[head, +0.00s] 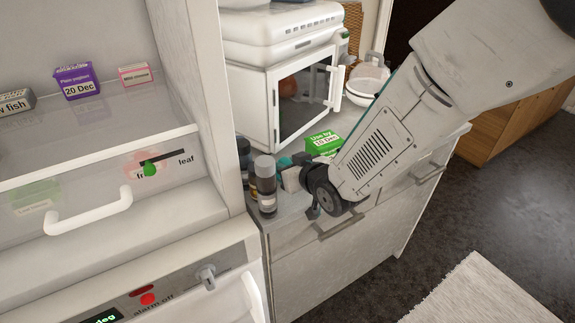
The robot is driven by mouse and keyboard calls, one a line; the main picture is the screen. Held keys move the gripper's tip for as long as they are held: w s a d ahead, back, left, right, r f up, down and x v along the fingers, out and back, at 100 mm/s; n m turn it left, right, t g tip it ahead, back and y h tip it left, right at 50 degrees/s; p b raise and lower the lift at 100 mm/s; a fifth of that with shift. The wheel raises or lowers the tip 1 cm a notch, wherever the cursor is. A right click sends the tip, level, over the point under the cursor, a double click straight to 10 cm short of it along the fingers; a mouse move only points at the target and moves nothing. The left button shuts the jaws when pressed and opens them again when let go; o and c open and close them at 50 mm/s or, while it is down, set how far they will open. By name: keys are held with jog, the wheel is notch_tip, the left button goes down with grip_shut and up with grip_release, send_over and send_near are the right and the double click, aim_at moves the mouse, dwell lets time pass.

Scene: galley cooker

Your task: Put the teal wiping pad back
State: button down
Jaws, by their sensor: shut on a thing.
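A small teal patch, which looks like the teal wiping pad (284,163), shows at the end of my arm, just right of the dark bottles on the counter. My gripper (293,176) is mostly hidden by my own wrist and is shut on the pad. Only a small part of the pad shows. I cannot tell whether it touches the counter (290,203).
Dark bottles with grey caps (265,183) stand close left of my gripper. A green box marked "Use by 10 Dec" (323,143) stands behind it.

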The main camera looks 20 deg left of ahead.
jog(key=shift+f, duration=0.15)
jog(key=c, duration=1.2)
grip_release()
jog(key=shift+s+r, duration=0.15)
jog(key=shift+r, duration=0.1)
jog(key=v, duration=1.1)
jog(key=shift+s+d+r, duration=0.15)
jog(key=shift+s+d, duration=0.05)
jog(key=shift+d, duration=0.1)
jog(key=shift+d, duration=0.1)
